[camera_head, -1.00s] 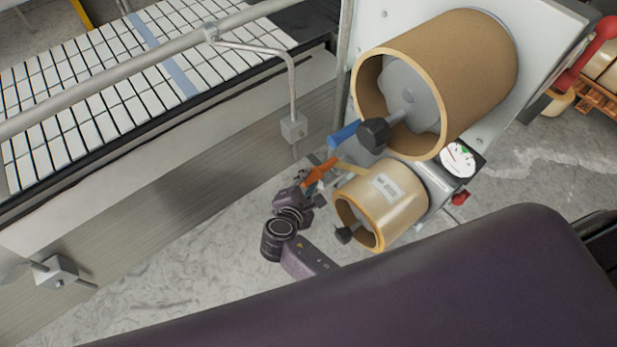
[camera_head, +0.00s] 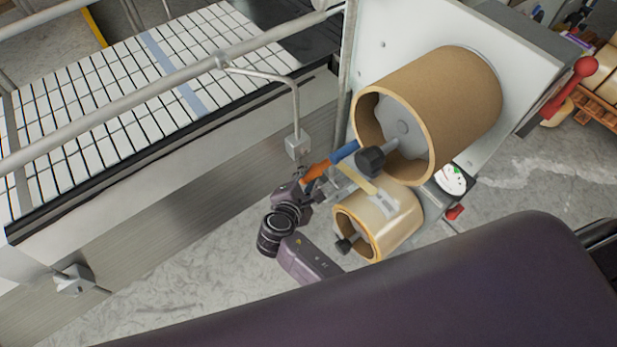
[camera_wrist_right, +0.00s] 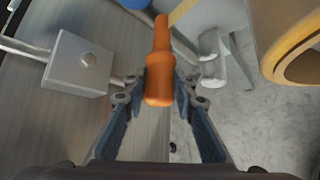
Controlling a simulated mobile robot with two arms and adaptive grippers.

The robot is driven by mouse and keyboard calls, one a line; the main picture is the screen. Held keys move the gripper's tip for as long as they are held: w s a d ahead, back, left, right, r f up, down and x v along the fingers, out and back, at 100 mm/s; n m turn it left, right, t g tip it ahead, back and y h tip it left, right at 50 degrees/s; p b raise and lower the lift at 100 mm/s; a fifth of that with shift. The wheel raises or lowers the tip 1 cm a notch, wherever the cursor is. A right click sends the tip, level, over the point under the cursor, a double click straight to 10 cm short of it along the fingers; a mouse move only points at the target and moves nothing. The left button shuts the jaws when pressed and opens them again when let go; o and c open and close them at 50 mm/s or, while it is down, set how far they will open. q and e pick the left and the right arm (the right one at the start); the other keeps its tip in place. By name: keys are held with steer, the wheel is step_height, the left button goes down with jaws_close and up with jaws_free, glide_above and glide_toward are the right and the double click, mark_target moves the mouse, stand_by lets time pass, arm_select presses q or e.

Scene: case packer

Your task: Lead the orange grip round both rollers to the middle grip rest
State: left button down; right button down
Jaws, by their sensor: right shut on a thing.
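The orange grip (camera_head: 315,171) is held in my right gripper (camera_head: 308,184), left of the rolls. The right wrist view shows the grip (camera_wrist_right: 159,80) between the two fingers (camera_wrist_right: 160,96), its narrow end pointing away. A pale strip (camera_head: 357,181) runs from near the grip to the small tan roll (camera_head: 398,222). Bare metal cylinders, possibly the rollers, stand just right of the grip in the right wrist view (camera_wrist_right: 211,66). A blue part (camera_head: 344,152) lies just beyond the grip's tip. I cannot make out which part is the middle grip rest. My left gripper is out of view.
A large brown roll (camera_head: 455,105) with a black knob (camera_head: 371,160) is above the small roll. A rail post with a grey block (camera_head: 298,146) stands close left of the grip. A white-slatted conveyor (camera_head: 110,85) is at left. Floor shows below the gripper.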

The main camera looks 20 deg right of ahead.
steer(key=shift+r, duration=0.15)
steer(key=shift+r+p, duration=0.7)
steer(key=shift+r, duration=2.8)
steer(key=shift+w+r, duration=0.1)
